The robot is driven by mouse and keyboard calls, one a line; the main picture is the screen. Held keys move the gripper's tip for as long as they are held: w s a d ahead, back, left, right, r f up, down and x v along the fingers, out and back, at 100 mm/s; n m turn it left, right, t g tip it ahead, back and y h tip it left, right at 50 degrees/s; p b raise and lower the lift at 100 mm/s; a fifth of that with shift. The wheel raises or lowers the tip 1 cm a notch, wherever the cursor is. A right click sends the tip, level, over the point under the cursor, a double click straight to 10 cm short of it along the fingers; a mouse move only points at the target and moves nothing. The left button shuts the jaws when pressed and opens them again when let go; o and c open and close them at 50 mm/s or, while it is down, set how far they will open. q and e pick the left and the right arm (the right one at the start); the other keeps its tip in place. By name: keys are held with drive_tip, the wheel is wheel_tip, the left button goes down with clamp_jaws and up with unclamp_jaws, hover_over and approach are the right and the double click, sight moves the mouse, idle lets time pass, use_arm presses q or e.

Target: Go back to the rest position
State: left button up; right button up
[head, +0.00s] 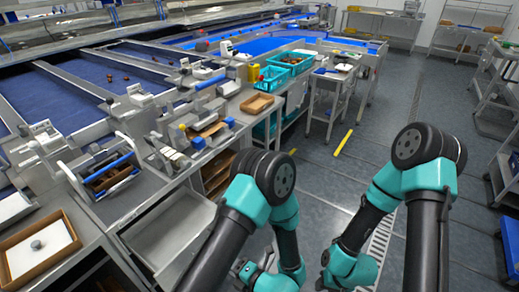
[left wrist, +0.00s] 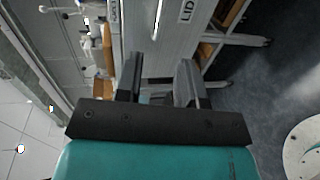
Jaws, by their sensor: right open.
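My left gripper (left wrist: 160,68) shows in the left wrist view with its two dark fingers apart and nothing between them. In the head view its arm bends down at the lower middle, and the left gripper (head: 246,270) is small and partly hidden near the bottom edge. My right gripper (head: 323,271) is at the lower middle of the head view, open, with no object seen in it. Both grippers hang over the floor in front of the bench, apart from each other. No date is seen in either gripper.
The workbench (head: 165,235) stands at the left with a wooden tray (head: 18,268), a tool caddy (head: 72,180) and a small wooden box (head: 257,103). Teal crates (head: 273,78) stand farther back. A blue conveyor (head: 85,92) runs behind.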

use_arm(q)
drive_tip(key=x, duration=1.2)
drive_tip(key=shift+w+a, duration=0.1)
drive_tip(key=shift+a, duration=0.05)
drive_tip(key=v, duration=1.1)
idle(0.5)
drive_tip(key=x, duration=1)
drive_tip(key=shift+w+a, duration=0.15)
drive_tip(key=shift+w+a+f, duration=0.1)
drive_tip(key=shift+w+a, duration=0.1)
drive_tip(key=v, duration=1.7)
drive_tip(key=x, duration=1.2)
drive_tip(key=shift+w+a, duration=0.15)
drive_tip(key=shift+a, duration=0.1)
